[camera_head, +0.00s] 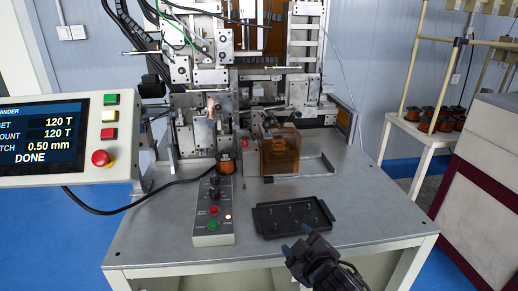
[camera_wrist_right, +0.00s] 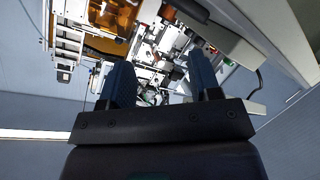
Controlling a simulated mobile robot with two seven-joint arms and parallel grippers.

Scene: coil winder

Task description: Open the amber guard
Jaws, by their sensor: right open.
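The amber guard (camera_head: 280,152) is a see-through orange-brown box on the winder's table, right of the copper spool. Something orange shows inside it, and it appears closed over this. My left gripper is in neither view.
A black tray (camera_head: 262,226) with small pins lies between my right gripper and the guard. A grey button box (camera_head: 213,215) and a copper wire spool (camera_head: 224,163) stand left of it. A screen (camera_head: 60,138) reading DONE is at the left. The table's right front is clear.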

